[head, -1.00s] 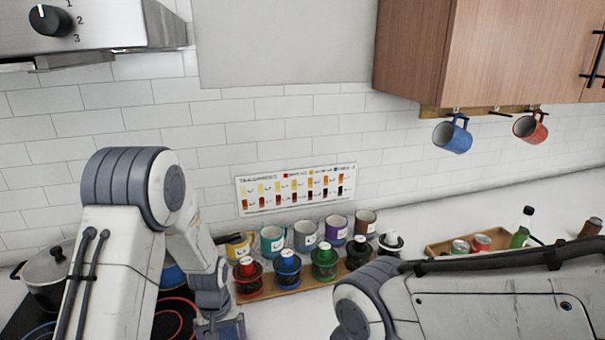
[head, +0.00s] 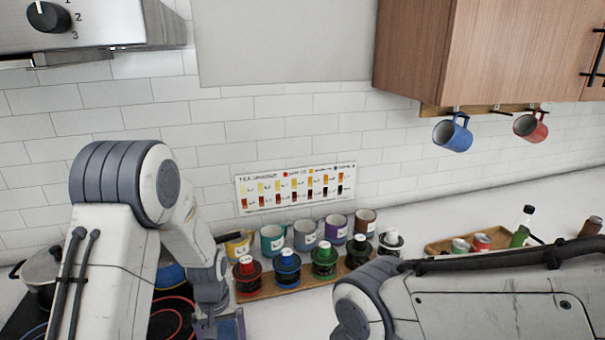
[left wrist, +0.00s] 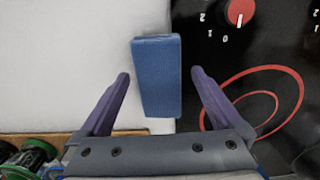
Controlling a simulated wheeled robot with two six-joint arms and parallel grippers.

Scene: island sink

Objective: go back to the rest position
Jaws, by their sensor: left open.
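My left gripper (left wrist: 160,73) is open in the left wrist view, with its two purple fingers apart. A blue block (left wrist: 157,85) shows between the fingers, with a gap on each side; I cannot tell how far below the fingertips it is. In the head view my left gripper (head: 222,324) is partly visible at the bottom edge, beside the stove. My right arm crosses the lower right of the head view, but its gripper is out of frame.
The black stove (left wrist: 270,60) with red rings is right of the gripper. A wooden tray (head: 300,284) holds several colour-capped jars, with several mugs (head: 305,236) behind. A pot (head: 42,272) stands at left. A wooden box (head: 440,245) with cans sits at right.

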